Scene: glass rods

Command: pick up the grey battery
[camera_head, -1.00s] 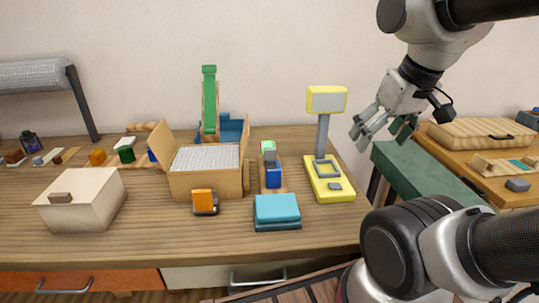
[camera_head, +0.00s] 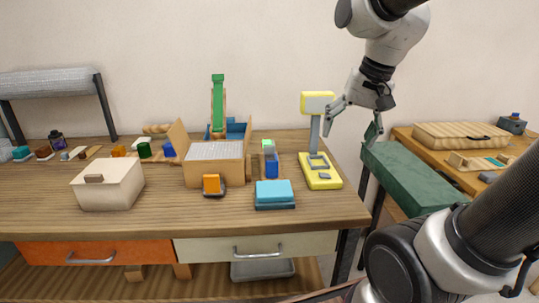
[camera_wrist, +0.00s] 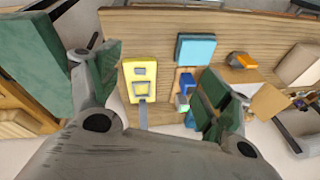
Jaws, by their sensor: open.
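I cannot make out a grey battery for certain. A small dark grey block (camera_head: 488,177) lies on the right-hand table, too small to identify. My gripper (camera_head: 352,122) is open and empty. In the head view it appears just right of the yellow stand's (camera_head: 318,183) head, above the table's right end. In the wrist view my gripper's (camera_wrist: 160,85) fingers are spread wide. The yellow stand (camera_wrist: 141,97) shows between them, with a grey pad and a small grey piece on its base.
A dark green slab (camera_head: 415,180) stands beside the wooden table (camera_head: 190,222). A teal box (camera_head: 274,192), a blue block (camera_head: 271,167) and an open carton (camera_head: 213,173) stand left of the yellow stand. A wooden case (camera_head: 462,135) lies on the right-hand table.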

